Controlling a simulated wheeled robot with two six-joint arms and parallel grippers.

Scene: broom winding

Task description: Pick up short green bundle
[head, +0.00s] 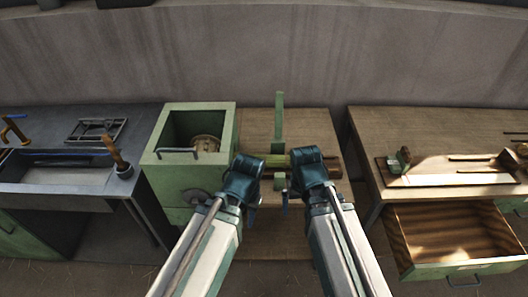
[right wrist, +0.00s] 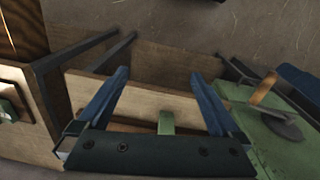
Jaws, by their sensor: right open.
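A short yellow-green piece (head: 275,160), which looks like the short green bundle, lies crosswise on the middle table between my two grippers in the head view. Its ends are hidden by my arms. My right gripper (head: 296,190) is over the table just right of it. In the right wrist view my right gripper (right wrist: 158,78) is open, with nothing between its fingers. A green block (right wrist: 166,122) shows behind its palm. My left gripper (head: 246,188) is left of the bundle, beside the green machine; its jaws are too small and hidden to read.
A green box-shaped machine (head: 188,123) with a crank stands left of the middle table (head: 250,125). A green upright post (head: 279,120) rises behind the grippers. A brown rod-like thing (head: 330,166) lies right of them. The right table has an open drawer (head: 447,235).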

